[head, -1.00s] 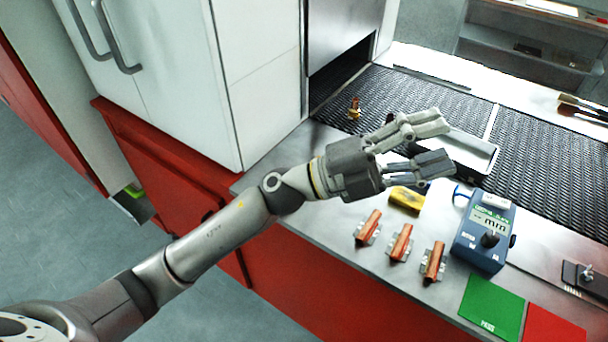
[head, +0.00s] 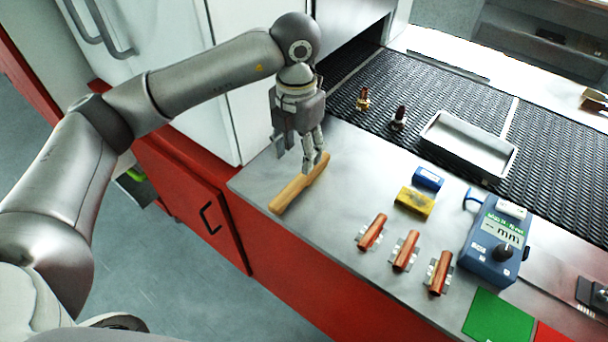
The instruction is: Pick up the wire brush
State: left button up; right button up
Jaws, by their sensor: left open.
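The wire brush (head: 291,191) appears as a long, light wooden piece lying slantwise on the left end of the steel counter; its bristles cannot be made out. My left gripper (head: 297,158) points down above it, open and empty. Its fingers cover part of the brush's far half. Whether a fingertip touches the brush cannot be told. My right gripper is not in view.
A yellow block (head: 415,203), a blue block (head: 428,179), several copper pieces in clips (head: 405,251) and a blue meter (head: 495,243) stand to the right. A metal tray (head: 468,146) and small brass fittings (head: 363,99) sit on the mesh belt (head: 560,150).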

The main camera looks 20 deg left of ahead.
pick_arm(q)
jog(key=p, duration=0.1)
send_over(298, 181)
jog(key=f, duration=0.5)
jog(key=shift+s+f, duration=0.1)
jog(key=shift+s, duration=0.1)
notch_tip(298, 181, down, 4)
jog(key=p, duration=0.2)
jog(key=shift+w+p, duration=0.15)
jog(key=shift+p, duration=0.2)
jog(key=shift+f, duration=0.65)
jog(key=shift+w, duration=0.1)
grip_shut()
